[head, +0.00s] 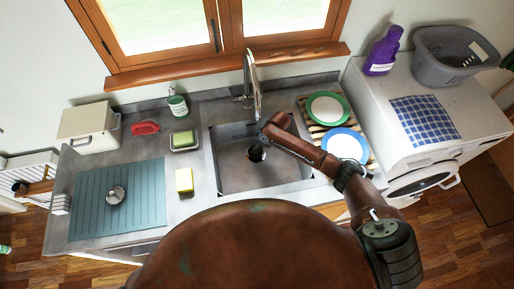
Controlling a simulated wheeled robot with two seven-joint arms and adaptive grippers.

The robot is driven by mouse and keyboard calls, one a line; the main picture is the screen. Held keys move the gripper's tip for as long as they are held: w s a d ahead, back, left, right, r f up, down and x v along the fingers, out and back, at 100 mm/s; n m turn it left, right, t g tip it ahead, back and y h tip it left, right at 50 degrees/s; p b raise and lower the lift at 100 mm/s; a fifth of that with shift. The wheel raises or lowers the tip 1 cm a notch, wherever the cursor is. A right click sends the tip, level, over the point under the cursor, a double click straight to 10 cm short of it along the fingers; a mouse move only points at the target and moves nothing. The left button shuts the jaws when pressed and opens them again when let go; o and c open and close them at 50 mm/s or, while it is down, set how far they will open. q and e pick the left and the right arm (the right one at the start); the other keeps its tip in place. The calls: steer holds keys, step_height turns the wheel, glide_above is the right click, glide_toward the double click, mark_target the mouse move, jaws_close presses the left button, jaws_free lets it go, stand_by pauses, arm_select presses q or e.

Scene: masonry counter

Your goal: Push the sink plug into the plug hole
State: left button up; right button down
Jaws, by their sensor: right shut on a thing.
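The sink (232,174) is a grey square basin in the middle of the counter. My right arm reaches in from the right, and my right gripper (260,143) points down into the basin. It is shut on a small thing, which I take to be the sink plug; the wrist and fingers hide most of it. A dark round shape (256,154) shows right at the fingertips, at the basin's middle. I cannot tell whether it is the plug or the plug hole, nor whether the plug touches the hole. My left gripper is not in view.
A tall tap (252,80) stands behind the sink, close to my right forearm. A rack with plates (345,145) is right of the sink. A yellow sponge (184,180), a soap bottle (178,104) and a teal mat (90,205) with a round metal object (116,195) are left.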

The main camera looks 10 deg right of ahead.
steer(key=shift+f+b, duration=0.95)
steer(key=shift+f, duration=0.45)
steer(key=c, duration=1.8)
jaws_free()
steer(key=shift+c, duration=0.2)
steer(key=shift+r, duration=0.1)
steer(key=shift+d+r, duration=0.1)
steer(key=shift+r, duration=0.1)
steer(key=v, duration=1.1)
steer(key=shift+r, duration=0.25)
